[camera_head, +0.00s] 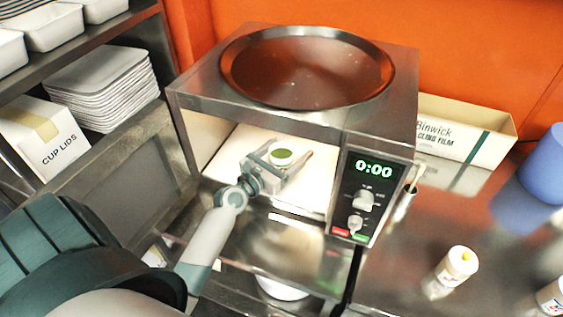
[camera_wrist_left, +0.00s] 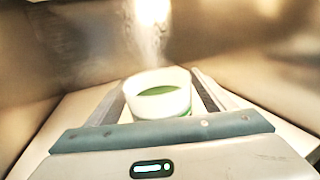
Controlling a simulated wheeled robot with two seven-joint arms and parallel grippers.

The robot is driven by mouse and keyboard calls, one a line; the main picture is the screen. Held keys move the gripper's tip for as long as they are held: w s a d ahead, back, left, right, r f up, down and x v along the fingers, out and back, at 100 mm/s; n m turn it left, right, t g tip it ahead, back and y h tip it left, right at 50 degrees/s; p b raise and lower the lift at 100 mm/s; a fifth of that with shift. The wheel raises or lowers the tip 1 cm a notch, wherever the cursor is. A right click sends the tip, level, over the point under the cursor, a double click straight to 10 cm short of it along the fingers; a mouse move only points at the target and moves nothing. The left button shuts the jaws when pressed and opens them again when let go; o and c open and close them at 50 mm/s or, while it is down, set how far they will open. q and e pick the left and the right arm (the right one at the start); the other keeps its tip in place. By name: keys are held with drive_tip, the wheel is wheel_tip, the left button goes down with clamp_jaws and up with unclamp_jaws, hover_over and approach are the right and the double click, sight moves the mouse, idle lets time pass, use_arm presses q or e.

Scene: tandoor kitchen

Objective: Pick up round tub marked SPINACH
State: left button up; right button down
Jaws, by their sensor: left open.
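A small round white tub (camera_head: 282,157) with green contents sits inside the open microwave-like oven (camera_head: 186,92), on its pale floor. It also shows in the left wrist view (camera_wrist_left: 160,104), with a bit of green marking on its side; no word is readable. My left gripper (camera_head: 288,153) reaches into the oven from the front left. It is open, with one finger on each side of the tub. In the wrist view the left gripper (camera_wrist_left: 157,82) has the tub between its fingers, with a small gap on the left; contact on the right is unclear. My right gripper is not in view.
The oven's walls and top close in around my left gripper. A large dark round pan (camera_head: 305,68) lies on top. The control panel (camera_head: 362,200) is on the right. A yellow-capped bottle (camera_head: 455,268) stands on the steel counter. A CUP LIDS box (camera_head: 45,140) is at left.

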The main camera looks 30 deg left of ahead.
use_arm(q)
drive_tip(key=c, duration=1.5)
drive_tip(key=shift+o, duration=0.2)
drive_tip(key=shift+r, duration=0.1)
drive_tip(key=shift+r, duration=0.4)
wheel_tip(320, 180, up, 3)
drive_tip(key=shift+f, duration=0.15)
drive_tip(key=s+a+b, duration=0.1)
drive_tip(key=s+b, duration=0.3)
drive_tip(key=s, duration=1.4)
drive_tip(key=shift+a, duration=0.4)
